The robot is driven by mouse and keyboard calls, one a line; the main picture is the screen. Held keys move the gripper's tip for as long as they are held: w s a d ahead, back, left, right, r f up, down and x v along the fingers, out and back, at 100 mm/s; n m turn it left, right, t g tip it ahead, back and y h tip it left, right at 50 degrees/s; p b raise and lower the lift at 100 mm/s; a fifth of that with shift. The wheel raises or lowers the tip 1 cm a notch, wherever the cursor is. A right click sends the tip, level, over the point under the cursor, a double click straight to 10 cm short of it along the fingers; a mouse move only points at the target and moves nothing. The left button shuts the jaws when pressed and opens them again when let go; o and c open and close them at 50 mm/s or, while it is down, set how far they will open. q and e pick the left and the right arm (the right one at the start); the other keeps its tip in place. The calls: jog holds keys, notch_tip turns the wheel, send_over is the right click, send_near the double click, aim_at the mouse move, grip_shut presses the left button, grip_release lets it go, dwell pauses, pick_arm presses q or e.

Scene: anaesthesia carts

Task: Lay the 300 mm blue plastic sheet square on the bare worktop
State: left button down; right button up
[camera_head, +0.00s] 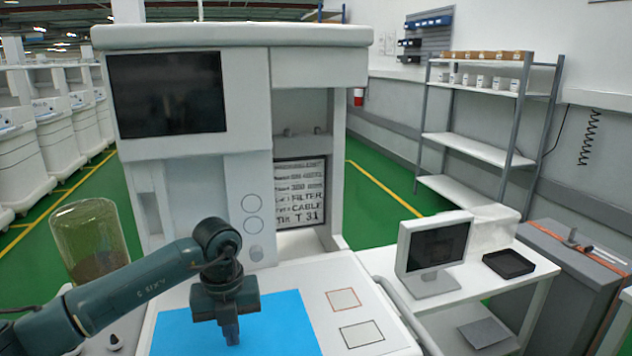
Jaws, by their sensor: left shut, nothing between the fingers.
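The blue plastic sheet (282,325) lies flat on the white worktop (318,278) of the cart, toward its left and front. Its near edge runs out of the picture, and my left arm hides part of it. My left gripper (231,338) points down over the sheet with its fingers shut and nothing in them. I cannot tell whether the fingertips touch the sheet. My right gripper is not in view.
Two outlined squares (343,300) mark the worktop right of the sheet. A glass jar (90,240) stands at the left behind my arm. A monitor (434,247) and a black tray (508,263) stand on a side table. The cart's upright back with a dark screen (167,93) rises behind.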

pick_arm(q)
jog(key=shift+w+a+f, duration=0.1)
jog(key=shift+w+a, duration=0.1)
jog(key=shift+w, duration=0.4)
jog(key=shift+r+p, duration=1.7)
jog(key=shift+r, duration=1)
jog(key=shift+r+p, duration=0.55)
jog(key=shift+r, duration=0.3)
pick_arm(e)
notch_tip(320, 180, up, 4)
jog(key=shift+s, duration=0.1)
